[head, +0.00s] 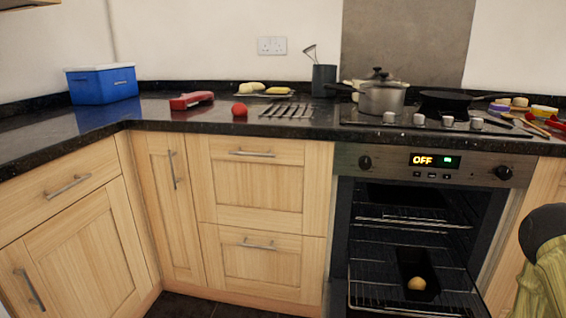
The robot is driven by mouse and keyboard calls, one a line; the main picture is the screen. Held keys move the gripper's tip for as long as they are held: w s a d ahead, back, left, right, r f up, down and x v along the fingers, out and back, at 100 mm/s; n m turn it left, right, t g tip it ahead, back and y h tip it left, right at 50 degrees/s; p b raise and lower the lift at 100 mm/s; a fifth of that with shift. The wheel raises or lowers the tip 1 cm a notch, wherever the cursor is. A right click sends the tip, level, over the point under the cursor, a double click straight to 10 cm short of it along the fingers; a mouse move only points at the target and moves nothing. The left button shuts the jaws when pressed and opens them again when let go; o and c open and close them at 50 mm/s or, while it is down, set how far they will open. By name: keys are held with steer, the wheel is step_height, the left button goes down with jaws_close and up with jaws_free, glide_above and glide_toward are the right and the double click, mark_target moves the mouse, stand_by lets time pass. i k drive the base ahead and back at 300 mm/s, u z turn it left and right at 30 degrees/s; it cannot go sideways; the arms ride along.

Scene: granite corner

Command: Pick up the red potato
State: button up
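A small round red thing, which looks like the red potato (239,109), sits on the black granite counter (160,113). It is near the front edge, above the wooden drawers. A red elongated object (191,100) lies to its left, apart from it. My gripper does not show in the head view, and nothing is seen touching the red potato.
A blue box with a white lid (102,84) stands at the left. A steel pot (381,98) and dark pan (450,100) are on the hob. The oven below is open, with a round tan item (417,283) in a dark tin.

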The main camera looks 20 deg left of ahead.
mark_target(238, 110)
steer(key=k, duration=1.2)
steer(key=u, duration=0.6)
steer(key=i, duration=0.3)
steer(key=u, duration=0.7)
steer(key=i, duration=1.25)
steer(key=z, duration=0.4)
